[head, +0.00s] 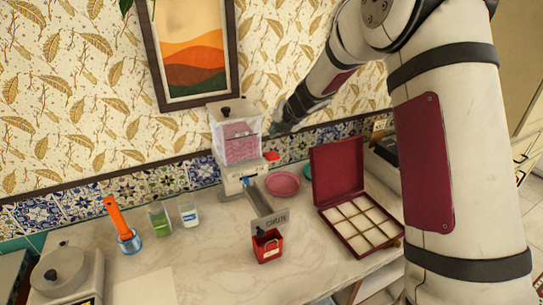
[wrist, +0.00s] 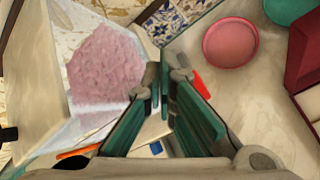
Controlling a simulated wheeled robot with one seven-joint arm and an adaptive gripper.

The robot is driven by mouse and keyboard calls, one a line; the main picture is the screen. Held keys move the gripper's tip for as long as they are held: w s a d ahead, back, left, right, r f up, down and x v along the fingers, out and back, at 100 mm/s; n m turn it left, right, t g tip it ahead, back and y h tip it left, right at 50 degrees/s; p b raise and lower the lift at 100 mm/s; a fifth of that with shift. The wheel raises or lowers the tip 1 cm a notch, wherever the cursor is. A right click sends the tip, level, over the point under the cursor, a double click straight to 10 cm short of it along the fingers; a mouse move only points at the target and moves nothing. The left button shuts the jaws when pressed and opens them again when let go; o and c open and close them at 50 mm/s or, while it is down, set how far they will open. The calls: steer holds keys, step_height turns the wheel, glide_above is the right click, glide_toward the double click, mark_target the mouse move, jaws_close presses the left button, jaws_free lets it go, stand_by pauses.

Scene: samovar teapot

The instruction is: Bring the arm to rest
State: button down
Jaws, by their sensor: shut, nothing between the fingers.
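My gripper (wrist: 161,84) is shut and empty in the wrist view, its green-sided fingers reaching up the middle of the picture. In the head view my arm (head: 447,150) comes down the right side, and its far end (head: 283,124) is beside the clear dispenser (head: 238,142) with pink contents. The fingers are too small to make out there. In the wrist view the dispenser's pink contents (wrist: 105,68) fill the left, close to the fingers. A red part (wrist: 202,84) of it shows just right of the fingertips.
A pink bowl (head: 283,175) and an open red compartment box (head: 338,180) stand right of the dispenser. A small red container (head: 267,253) is in front. Two glasses (head: 189,212) and an orange-handled tool (head: 116,218) stand left. The front counter (head: 215,265) has bare room.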

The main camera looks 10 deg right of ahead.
steer(key=s+d+r+m+t+h, duration=0.1)
steer(key=s+d+r+m+h, duration=0.1)
steer(key=r+m, duration=0.3)
steer(key=s+d+r+m+t+h, duration=0.1)
steer(key=d+r+m, duration=0.1)
steer(key=r, duration=0.5)
steer(key=s+d+r+m+h+b, duration=0.25)
steer(key=s+r+m, duration=0.25)
steer(key=s+m, duration=0.35)
steer(key=s+f+m+g, duration=0.1)
steer(key=s+m+g, duration=0.2)
steer(key=s+m, duration=1)
steer(key=s+a+f+m+g+y, duration=0.1)
steer(key=s+a+f, duration=0.2)
steer(key=s, duration=0.6)
steer(key=s+a+f+m+g+y, duration=0.1)
steer(key=s+a+f+y, duration=0.1)
steer(key=s, duration=0.7)
steer(key=shift+a+f+b, duration=0.35)
steer(key=shift+a+f, duration=0.3)
steer(key=shift+a, duration=0.55)
